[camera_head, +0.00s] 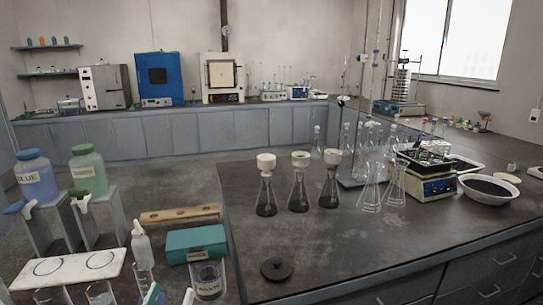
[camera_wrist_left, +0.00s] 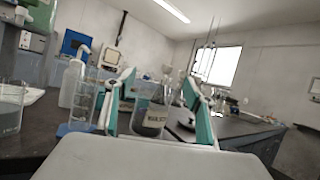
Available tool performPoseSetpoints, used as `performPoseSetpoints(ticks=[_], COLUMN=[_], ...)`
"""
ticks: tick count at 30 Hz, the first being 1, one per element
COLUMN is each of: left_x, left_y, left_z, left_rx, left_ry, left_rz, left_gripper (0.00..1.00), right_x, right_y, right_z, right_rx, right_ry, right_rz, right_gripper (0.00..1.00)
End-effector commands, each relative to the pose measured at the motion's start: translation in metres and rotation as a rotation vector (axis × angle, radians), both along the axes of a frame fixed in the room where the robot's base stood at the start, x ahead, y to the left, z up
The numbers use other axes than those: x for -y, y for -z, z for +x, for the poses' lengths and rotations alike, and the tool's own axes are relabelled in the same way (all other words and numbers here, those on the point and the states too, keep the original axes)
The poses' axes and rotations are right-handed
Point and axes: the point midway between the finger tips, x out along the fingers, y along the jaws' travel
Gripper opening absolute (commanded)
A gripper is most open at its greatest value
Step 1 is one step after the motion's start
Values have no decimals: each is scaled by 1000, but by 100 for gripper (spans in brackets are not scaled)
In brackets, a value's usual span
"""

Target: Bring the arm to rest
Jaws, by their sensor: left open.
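My left gripper (camera_head: 170,294) shows only in part at the bottom edge of the head view, low and left of the dark bench. In the left wrist view its two teal-padded fingers (camera_wrist_left: 159,80) stand apart, with nothing held between them. A glass beaker labelled WASTE (camera_wrist_left: 150,119) shows beyond the fingers, in the gap between them. The same beaker (camera_head: 208,281) stands just right of the gripper in the head view. My right gripper is in neither view.
A wash bottle (camera_head: 141,245), a teal box (camera_head: 196,244) and several small beakers crowd around the left gripper. Blue (camera_head: 36,178) and green (camera_head: 88,172) bottles stand on raised stands.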

Motion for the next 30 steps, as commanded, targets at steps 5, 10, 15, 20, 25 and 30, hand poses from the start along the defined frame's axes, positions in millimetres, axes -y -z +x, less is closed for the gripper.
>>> performPoseSetpoints(ticks=[5,10,15,20,25,30], left_x=[-1,1,19,44,61,65], left_y=[1,3,23,62,112,168], left_z=[-3,-3,-14,-32,-53,-80], left_rx=[1,0,4,34,101,218], left_ry=[0,-8,-72,-158,-212,-196], left_rz=[0,31,331,857,1444,2030], left_gripper=[54,54,54,54,54,54], right_x=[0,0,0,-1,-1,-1], right_y=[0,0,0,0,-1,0], right_z=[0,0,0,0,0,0], right_rx=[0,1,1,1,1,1], right_ry=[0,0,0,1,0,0], right_rz=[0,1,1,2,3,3], right_gripper=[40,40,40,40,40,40])
